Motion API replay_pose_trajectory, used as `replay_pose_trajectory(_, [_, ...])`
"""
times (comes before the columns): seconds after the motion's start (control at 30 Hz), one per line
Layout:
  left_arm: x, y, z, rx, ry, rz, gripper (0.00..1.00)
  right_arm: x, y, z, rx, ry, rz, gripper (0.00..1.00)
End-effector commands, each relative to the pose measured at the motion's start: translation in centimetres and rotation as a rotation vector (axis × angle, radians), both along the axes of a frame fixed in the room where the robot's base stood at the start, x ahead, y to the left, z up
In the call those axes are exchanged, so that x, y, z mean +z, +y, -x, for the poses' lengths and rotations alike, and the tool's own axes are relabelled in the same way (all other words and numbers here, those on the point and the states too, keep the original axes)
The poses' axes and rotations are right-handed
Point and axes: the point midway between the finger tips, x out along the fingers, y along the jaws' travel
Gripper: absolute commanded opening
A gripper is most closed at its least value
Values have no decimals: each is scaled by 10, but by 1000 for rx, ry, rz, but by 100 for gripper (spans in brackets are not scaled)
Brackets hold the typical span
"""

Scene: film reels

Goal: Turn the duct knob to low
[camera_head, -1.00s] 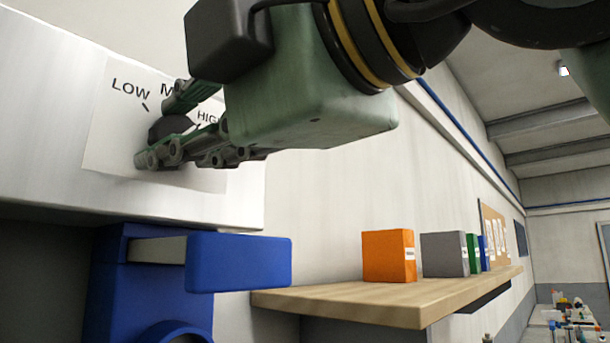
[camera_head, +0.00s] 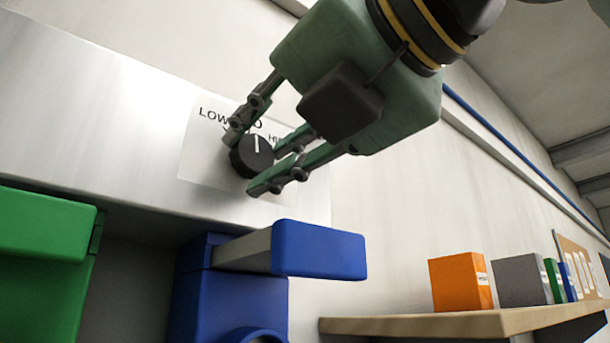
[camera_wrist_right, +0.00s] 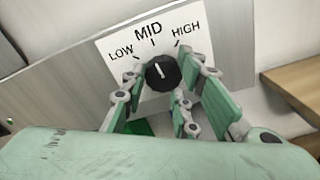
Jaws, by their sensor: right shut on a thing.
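The duct knob (camera_head: 251,157) is round and black with a white pointer line. It sits on a white label sheet (camera_head: 196,165) marked LOW, MID and HIGH. In the right wrist view the knob (camera_wrist_right: 162,73) has its pointer at about the MID mark, clear of LOW and HIGH. My right gripper (camera_head: 248,163) has its green fingers on both sides of the knob and is shut on it; the fingers also flank it in the right wrist view (camera_wrist_right: 165,76). In the head view a finger hides part of the MID and HIGH lettering. My left gripper is not in view.
The label is on a metal panel (camera_head: 90,115). Below it are a blue box-like part (camera_head: 320,250) and a green one (camera_head: 45,225).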

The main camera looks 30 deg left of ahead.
Motion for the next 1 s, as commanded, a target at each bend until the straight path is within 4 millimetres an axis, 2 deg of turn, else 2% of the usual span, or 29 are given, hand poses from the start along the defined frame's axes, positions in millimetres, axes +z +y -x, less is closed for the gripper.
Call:
replay_pose_trajectory(0.03, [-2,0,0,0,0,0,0,7,-3,2,2,-51,-2,1])
replay_pose_trajectory(0.5, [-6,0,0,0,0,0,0,3,-2,3,2,-429,159,1])
replay_pose_trajectory(1.0, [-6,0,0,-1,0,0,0,0,0,3,4,-614,239,1])
